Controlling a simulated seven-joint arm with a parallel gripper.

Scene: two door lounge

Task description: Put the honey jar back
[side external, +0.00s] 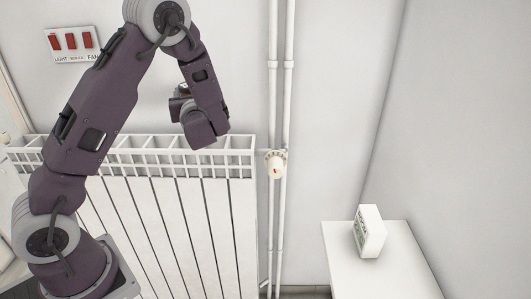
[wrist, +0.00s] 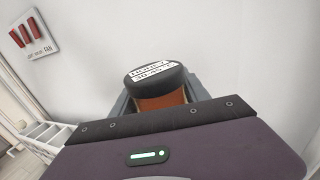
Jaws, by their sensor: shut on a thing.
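The honey jar (wrist: 154,78) shows in the wrist view, with a black lid, a white label reading "HONEY" and an amber-brown body. My gripper (wrist: 161,101) is shut on it, with grey fingers on both sides of the body. The jar's lower part is hidden behind my wrist housing. In the side external view my gripper (side external: 180,106) is up in front of the wall, above the radiator's top. The jar is almost wholly hidden there by my own arm.
A white ribbed radiator (side external: 165,215) with an open grid top stands against the wall. Vertical pipes (side external: 281,100) and a valve (side external: 275,164) are right of it. A small white table (side external: 400,275) at lower right holds a white box (side external: 371,232). Red switches (side external: 72,43) are on the wall.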

